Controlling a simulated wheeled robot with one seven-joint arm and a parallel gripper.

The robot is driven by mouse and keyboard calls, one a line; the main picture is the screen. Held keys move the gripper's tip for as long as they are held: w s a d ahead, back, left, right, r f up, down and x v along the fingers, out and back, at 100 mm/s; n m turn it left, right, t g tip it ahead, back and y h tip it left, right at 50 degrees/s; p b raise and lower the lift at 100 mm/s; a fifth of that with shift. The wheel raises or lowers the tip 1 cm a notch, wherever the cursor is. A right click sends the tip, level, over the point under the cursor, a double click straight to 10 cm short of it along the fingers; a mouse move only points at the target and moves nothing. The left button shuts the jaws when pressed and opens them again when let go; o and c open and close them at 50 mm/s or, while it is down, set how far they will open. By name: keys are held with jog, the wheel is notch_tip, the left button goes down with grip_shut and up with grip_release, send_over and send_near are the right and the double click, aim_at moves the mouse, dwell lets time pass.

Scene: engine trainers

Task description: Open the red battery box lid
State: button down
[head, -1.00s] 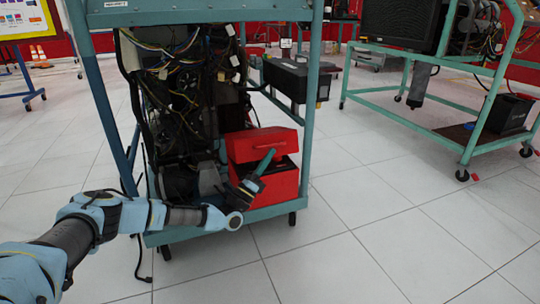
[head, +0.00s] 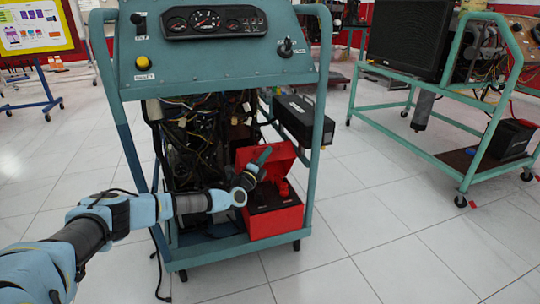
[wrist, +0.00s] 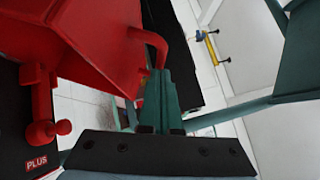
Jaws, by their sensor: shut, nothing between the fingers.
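The red battery box (head: 277,223) sits on the low shelf of the teal engine stand. Its red lid (head: 278,156) is raised and tilted back, and the dark battery top (head: 262,197) shows inside. In the wrist view the lid (wrist: 90,40) fills the upper left, with its red handle (wrist: 153,42) beside my fingers. My gripper (head: 266,154) is in front of the raised lid. In the wrist view its teal fingers (wrist: 160,82) are together and empty. I cannot tell whether they touch the handle. A red terminal (wrist: 48,130) shows by a PLUS label (wrist: 37,162).
The engine stand's teal posts (head: 318,125) and gauge panel (head: 215,55) frame the box. A black box (head: 303,118) hangs at the stand's right side. Another teal stand (head: 440,150) is at the right. The tiled floor (head: 345,230) between the stands is clear.

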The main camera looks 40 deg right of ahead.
jog(key=w+p, duration=0.1)
jog(key=w, duration=0.1)
jog(key=w+d+r+n+y+p, duration=0.1)
jog(key=w, duration=0.1)
jog(key=w+d+r+n+y+p, duration=0.1)
jog(key=shift+w+d+r+p, duration=0.15)
jog(key=shift+w+r+p, duration=0.05)
jog(key=shift+w+p, duration=0.2)
jog(key=shift+w+d+n+g+y, duration=0.2)
jog(key=shift+w+n+y, duration=0.1)
jog(key=shift+w, duration=0.15)
jog(key=shift+w+d+n+g+y, duration=0.1)
jog(key=shift+w+d+n+y, duration=0.15)
jog(key=shift+w, duration=0.2)
jog(key=shift+s+a+p, duration=0.1)
jog(key=shift+a+p, duration=0.05)
jog(key=shift+p, duration=0.15)
